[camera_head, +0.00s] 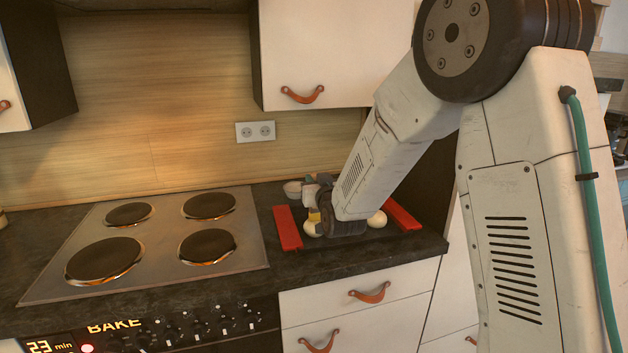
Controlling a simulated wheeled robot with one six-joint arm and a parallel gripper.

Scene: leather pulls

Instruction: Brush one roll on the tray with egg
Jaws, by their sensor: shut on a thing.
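The tray shows by its two red end bars, the left one (287,228) and the right one (402,214); my arm hides most of its middle. A pale roll (312,229) sits near the left bar and another pale roll (377,219) near the right bar. My gripper (317,204) is over the left part of the tray, close to the left roll, and shut on what seems to be the brush, mostly hidden. A small yellow part (314,215) shows at the jaws, just above the left roll; contact cannot be told. A small pale bowl (293,189) stands behind the tray.
A stove top (150,245) with dark round burners lies to the left. A dark counter (350,259) runs in front of the tray, above drawers with leather pulls (370,293). A wall cabinet (335,50) hangs above the back of the counter.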

